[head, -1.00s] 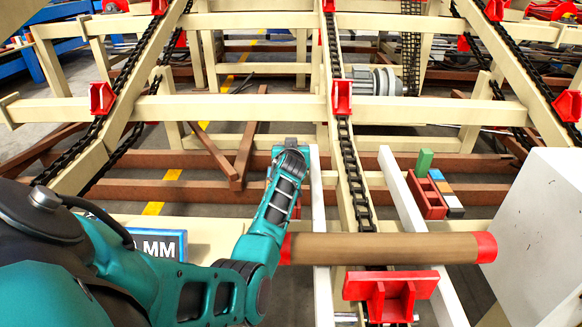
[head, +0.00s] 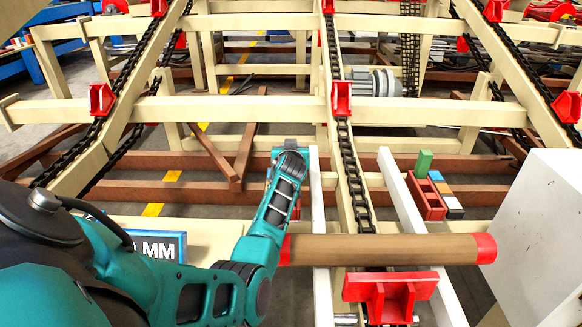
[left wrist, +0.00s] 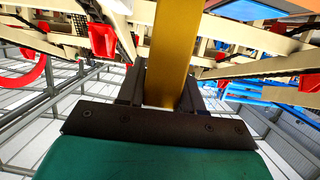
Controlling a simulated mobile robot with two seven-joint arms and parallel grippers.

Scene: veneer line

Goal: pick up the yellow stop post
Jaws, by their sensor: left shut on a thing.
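The yellow stop post (left wrist: 172,50) shows in the left wrist view as an upright yellow bar, running between my fingers and out of the top of the picture. My left gripper (left wrist: 162,88) is shut on it, with a dark finger on each side. In the head view my teal left arm reaches forward to the left of the white rails, and its own links hide the gripper and the post. My right gripper is in neither view.
A brown log with red ends (head: 385,249) lies across the white rails (head: 412,205) close to my arm. A red bracket (head: 390,288) stands before it. A white box (head: 545,235) is at right. A red tray with colored blocks (head: 427,196) sits beyond the log.

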